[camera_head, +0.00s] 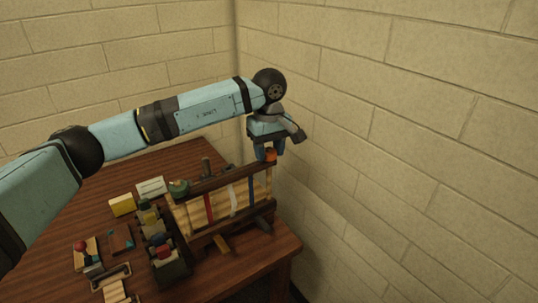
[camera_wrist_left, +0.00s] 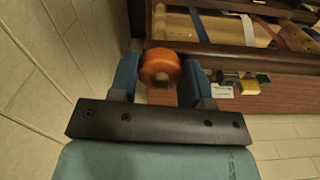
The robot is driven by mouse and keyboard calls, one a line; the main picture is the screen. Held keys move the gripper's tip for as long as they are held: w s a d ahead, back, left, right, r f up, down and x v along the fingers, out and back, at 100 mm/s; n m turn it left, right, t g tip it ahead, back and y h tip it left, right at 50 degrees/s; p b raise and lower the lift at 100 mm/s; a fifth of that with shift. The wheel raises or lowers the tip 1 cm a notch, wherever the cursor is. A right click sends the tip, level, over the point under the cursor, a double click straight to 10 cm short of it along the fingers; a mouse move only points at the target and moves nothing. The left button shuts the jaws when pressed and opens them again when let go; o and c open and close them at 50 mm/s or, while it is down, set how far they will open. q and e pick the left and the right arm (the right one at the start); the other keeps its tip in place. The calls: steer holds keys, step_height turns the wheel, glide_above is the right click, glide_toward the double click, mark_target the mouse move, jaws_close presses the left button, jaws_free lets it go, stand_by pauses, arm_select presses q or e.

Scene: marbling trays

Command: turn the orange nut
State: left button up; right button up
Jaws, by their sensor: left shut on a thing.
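The orange nut (camera_head: 271,155) sits at the far right end of the dark top rail of a wooden frame (camera_head: 223,181). In the left wrist view the nut (camera_wrist_left: 160,68) is a round orange ring with a dark hole. My left gripper (camera_head: 269,152) reaches down over it from above. Its blue fingers stand on either side of the nut, and it is shut on it. The fingers partly hide the nut in the head view. My right gripper is in neither view.
Brick walls close off the back and right.

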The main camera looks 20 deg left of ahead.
arm_select(q)
steer(key=shift+m, duration=0.3)
steer(key=o, duration=0.9)
step_height(320, 180, up, 14)
steer(key=shift+f+b, duration=0.1)
steer(key=shift+b, duration=0.4)
